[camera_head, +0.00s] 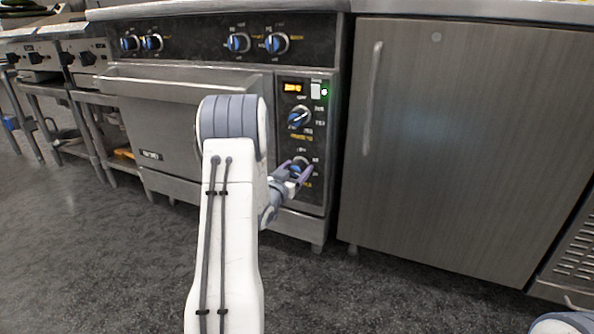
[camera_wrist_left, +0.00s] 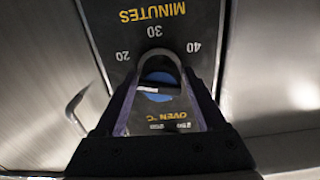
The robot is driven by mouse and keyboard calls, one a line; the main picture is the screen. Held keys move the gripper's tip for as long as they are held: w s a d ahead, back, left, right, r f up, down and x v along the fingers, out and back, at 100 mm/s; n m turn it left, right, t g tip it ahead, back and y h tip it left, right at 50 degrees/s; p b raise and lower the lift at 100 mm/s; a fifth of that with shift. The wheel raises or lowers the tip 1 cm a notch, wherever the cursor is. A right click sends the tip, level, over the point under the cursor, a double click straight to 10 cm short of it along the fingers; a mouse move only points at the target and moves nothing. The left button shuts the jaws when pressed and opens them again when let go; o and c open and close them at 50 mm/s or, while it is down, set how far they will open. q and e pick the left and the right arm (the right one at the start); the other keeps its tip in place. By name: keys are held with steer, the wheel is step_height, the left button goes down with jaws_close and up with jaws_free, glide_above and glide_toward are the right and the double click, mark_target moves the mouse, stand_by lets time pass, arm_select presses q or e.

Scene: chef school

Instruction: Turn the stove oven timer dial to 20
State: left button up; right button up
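The oven's control panel (camera_head: 317,140) has two dials with blue centres. The upper dial (camera_head: 299,117) is in clear view. The lower dial (camera_head: 300,163) is partly covered by my left gripper (camera_head: 294,173). In the left wrist view, the blue dial (camera_wrist_left: 158,86) sits between the finger ends, with 20 to its upper left, 30 above and 40 to its upper right. "MINUTES" is printed above and "OVEN °C" below. A small white mark on the blue lies toward the left. My left gripper is open, its fingers on either side of the dial; contact is unclear. My right gripper is not in view.
An orange display (camera_head: 293,87) and a green light (camera_head: 324,92) are above the dials. Several burner knobs line the top panel (camera_head: 200,40). The oven door handle (camera_head: 160,88) is at left, and a steel cabinet (camera_head: 455,140) stands right. The floor in front is clear.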

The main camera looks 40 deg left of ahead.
arm_select(q)
steer(key=c, duration=0.9)
steer(key=shift+m, duration=1.3)
steer(key=o, duration=1.3)
steer(key=shift+o, duration=0.2)
steer(key=p+v, duration=0.4)
steer(key=v, duration=0.6)
steer(key=shift+s, duration=0.25)
